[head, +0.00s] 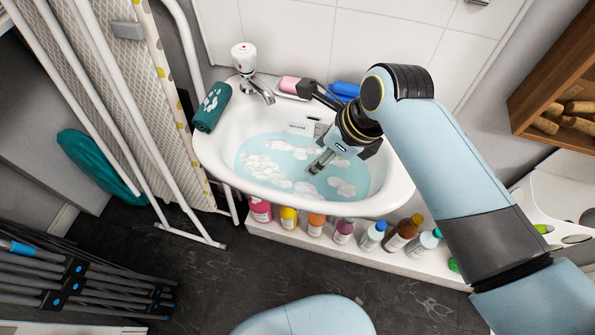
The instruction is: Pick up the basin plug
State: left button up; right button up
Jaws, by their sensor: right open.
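I cannot make out the basin plug in the head view; cloudy blue water with white foam covers the bottom of the basin. The white basin (221,152) is on the tiled wall. My right gripper (311,128) is over the basin, reaching in from the right. It is open, with one dark finger toward the back rim and a grey fingertip low over the water. I see nothing held in it. Whether the fingertip touches the water I cannot tell. My left gripper is not in view.
A white tap (246,61), a rolled teal towel (212,107), a pink item (290,84) and a blue item (345,90) are on the basin's rim. Several bottles (372,235) line a ledge below. A folded airer (120,110) stands left; a wooden shelf (548,68) hangs right.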

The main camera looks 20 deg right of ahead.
aim_at(302, 172)
jog(key=b+x, duration=0.1)
jog(key=x, duration=0.4)
jog(key=shift+a+f, duration=0.1)
jog(key=shift+f, duration=0.15)
jog(key=b+x, duration=0.1)
jog(key=x, duration=0.3)
jog(key=shift+a+f, duration=0.25)
jog(key=shift+f, duration=0.15)
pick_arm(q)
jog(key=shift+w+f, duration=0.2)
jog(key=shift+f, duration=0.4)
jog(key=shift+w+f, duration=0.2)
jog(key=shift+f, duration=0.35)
pick_arm(e)
grip_shut()
